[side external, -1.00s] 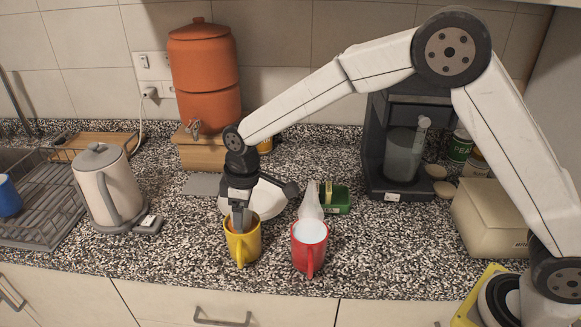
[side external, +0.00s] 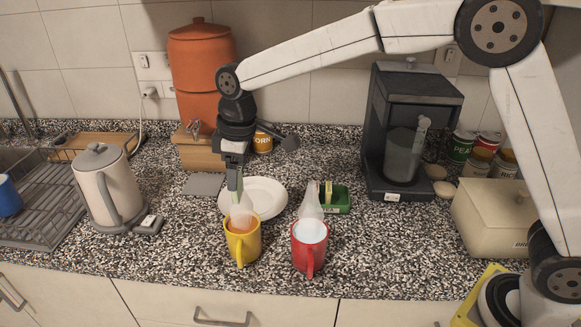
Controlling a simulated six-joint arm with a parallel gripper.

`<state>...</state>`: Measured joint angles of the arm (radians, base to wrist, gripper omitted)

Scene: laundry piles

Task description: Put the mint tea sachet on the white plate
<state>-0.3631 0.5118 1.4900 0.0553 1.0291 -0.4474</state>
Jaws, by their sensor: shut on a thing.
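My gripper (side external: 235,185) points straight down above the yellow mug (side external: 243,246) and is shut on a pale, see-through sachet (side external: 241,211). The sachet hangs at the mug's mouth, its lower part over or inside the rim; I cannot tell exactly which. An orange-brown colour shows in the mug. The white plate (side external: 268,196) lies flat and empty just behind the yellow mug, partly hidden by my gripper and the sachet. A second pale sachet (side external: 311,206) stands up at the red mug (side external: 310,250). No label tells which sachet is mint.
A green holder (side external: 338,200) with small tan items sits right of the plate. An orange dispenser (side external: 203,75) on a wooden stand is behind. Counter between kettle and yellow mug is clear.

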